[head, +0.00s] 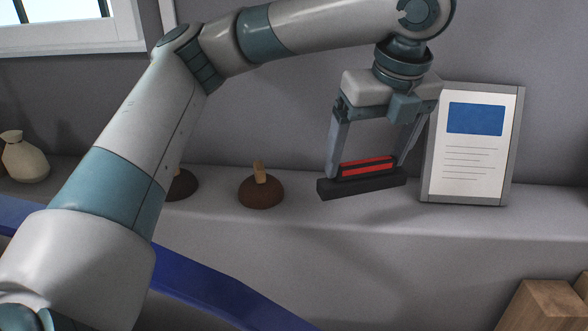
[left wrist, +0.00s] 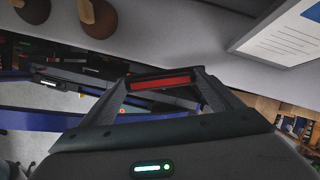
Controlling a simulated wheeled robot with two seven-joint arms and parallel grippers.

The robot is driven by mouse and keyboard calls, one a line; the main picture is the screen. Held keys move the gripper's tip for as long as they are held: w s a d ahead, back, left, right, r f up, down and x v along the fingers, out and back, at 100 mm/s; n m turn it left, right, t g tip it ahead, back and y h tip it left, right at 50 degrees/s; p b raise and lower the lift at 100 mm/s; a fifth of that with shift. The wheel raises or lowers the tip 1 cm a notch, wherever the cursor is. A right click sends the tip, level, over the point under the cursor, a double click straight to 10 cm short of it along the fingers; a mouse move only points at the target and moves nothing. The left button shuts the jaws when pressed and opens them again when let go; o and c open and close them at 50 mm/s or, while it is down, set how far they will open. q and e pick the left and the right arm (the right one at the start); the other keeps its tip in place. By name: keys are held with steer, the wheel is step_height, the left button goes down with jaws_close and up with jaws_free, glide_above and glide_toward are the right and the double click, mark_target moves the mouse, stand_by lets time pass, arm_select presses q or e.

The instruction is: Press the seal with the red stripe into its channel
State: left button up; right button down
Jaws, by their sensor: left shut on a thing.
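My left gripper (head: 366,170) is shut on a dark seal with a red stripe (head: 345,190), holding it between its two fingertips. The seal lies lengthwise across the jaws, slightly tilted in the picture, in front of the grey ledge. In the left wrist view the red stripe of the seal (left wrist: 162,83) faces me between the fingers. The blue car door (head: 215,287) shows at lower left, partly behind my arm. In the left wrist view the blue door frame (left wrist: 55,119) lies beyond and left of the seal. I cannot make out the channel. My right gripper is out of view.
A framed sheet with a blue block (head: 472,145) stands just right of the gripper. Brown knobs with wooden handles (head: 261,192) and a beige sack (head: 24,159) sit on the ledge (head: 300,226). Wooden blocks (head: 545,306) are at lower right.

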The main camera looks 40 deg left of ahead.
arm_select(q)
steer(key=w+a+f+p, duration=0.2)
steer(key=w+a+f, duration=0.2)
steer(key=a, duration=0.6)
steer(key=x, duration=0.2)
steer(key=shift+s+f, duration=0.15)
steer(key=shift+f, duration=0.25)
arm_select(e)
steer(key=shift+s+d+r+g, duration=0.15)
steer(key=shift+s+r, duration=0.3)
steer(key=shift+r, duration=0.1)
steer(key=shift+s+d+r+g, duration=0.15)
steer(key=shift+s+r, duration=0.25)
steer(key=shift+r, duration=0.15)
arm_select(q)
steer(key=shift+p, duration=0.3)
step_height(320, 180, down, 3)
steer(key=shift+f+p, duration=0.25)
steer(key=shift+p, duration=0.4)
steer(key=shift+f, duration=0.25)
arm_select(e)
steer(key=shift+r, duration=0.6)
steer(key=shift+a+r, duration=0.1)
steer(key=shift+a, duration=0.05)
